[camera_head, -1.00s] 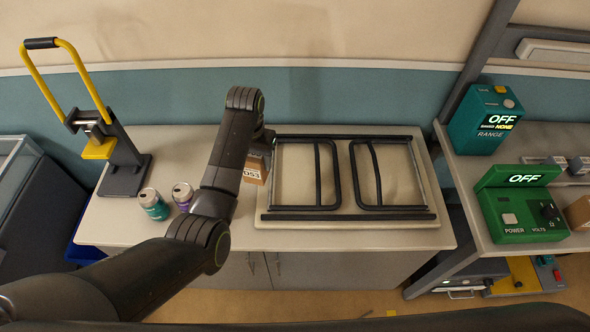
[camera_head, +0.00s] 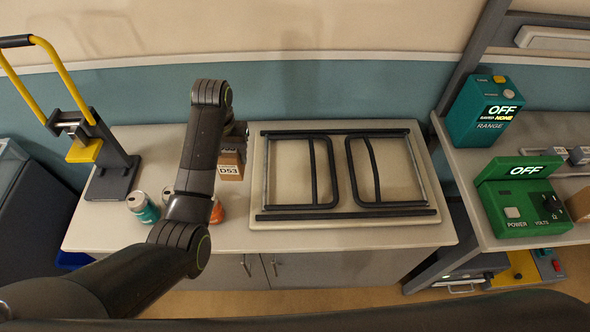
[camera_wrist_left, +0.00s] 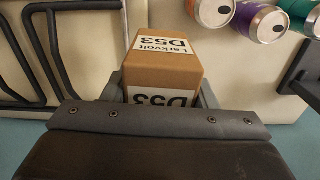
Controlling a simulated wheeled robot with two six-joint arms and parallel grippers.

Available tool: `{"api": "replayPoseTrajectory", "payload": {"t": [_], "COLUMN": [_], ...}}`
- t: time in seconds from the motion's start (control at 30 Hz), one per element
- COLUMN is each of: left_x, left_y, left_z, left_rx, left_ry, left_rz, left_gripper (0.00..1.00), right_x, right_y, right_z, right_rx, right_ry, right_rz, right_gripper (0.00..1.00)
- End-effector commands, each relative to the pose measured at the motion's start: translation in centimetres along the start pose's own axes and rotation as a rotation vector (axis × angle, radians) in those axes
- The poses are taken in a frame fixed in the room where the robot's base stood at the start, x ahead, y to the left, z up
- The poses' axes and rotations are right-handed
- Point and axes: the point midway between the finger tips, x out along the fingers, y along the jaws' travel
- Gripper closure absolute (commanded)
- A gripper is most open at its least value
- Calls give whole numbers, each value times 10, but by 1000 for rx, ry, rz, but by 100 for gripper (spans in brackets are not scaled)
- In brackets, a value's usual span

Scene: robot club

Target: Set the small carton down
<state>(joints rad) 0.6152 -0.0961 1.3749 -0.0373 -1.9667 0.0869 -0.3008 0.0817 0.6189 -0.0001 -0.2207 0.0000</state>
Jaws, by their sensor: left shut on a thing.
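The small carton (camera_head: 231,167) is a brown box with a white "D53" label. My left gripper (camera_head: 236,140) is shut on it, left of the pale board with the black frames. The wrist view shows the carton (camera_wrist_left: 162,68) between the jaws, "Larkvolt D53" on its label. I cannot tell whether its base touches the counter. My left arm hides part of the counter and cans. My right gripper is not in view.
A teal can (camera_head: 143,208) and an orange can (camera_head: 216,211) stand near the carton; a purple can (camera_wrist_left: 262,22) shows in the wrist view. The pale board (camera_head: 345,224) fills the counter's right part. A yellow-handled press (camera_head: 112,175) stands at left.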

Motion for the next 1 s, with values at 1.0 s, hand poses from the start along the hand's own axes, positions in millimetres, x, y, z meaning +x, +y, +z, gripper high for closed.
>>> {"api": "replayPoseTrajectory", "payload": {"t": [1.0], "left_x": [113], "left_y": [-14], "left_z": [9], "left_rx": [-61], "left_ry": [-1], "left_rz": [-2], "left_gripper": [75], "right_x": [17], "right_y": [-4], "right_z": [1], "right_rx": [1], "right_ry": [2], "right_rz": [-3], "right_gripper": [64]}}
